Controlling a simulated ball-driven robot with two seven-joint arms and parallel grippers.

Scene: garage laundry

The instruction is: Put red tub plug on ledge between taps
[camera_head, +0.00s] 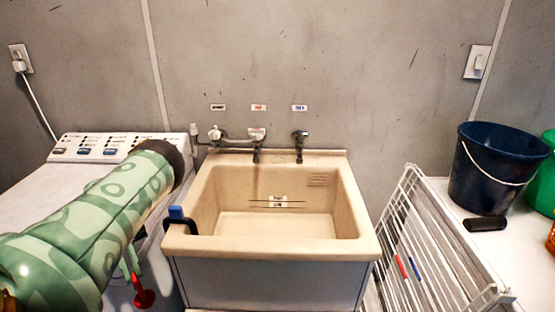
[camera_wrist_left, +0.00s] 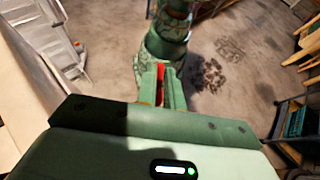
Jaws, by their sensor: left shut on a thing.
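The red tub plug (camera_head: 144,299) shows low beside the sink's left front corner, under my left arm in the head view. My left gripper (camera_head: 132,272) is shut on it, and its green fingers are partly hidden by the arm. In the left wrist view a red strip of the plug (camera_wrist_left: 160,84) shows between the fingers of the gripper (camera_wrist_left: 160,80). The ledge (camera_head: 279,153) is the back rim of the beige sink (camera_head: 345,200). Two dark taps, a left one (camera_head: 257,147) and a right one (camera_head: 299,147), stand over it. My right gripper is not in view.
A washing machine (camera_head: 80,170) stands left of the sink. A black-and-blue item (camera_head: 177,214) sits on the sink's left front rim. A white drying rack (camera_head: 420,250) leans at the right. A dark bucket (camera_head: 490,175) stands on the right surface.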

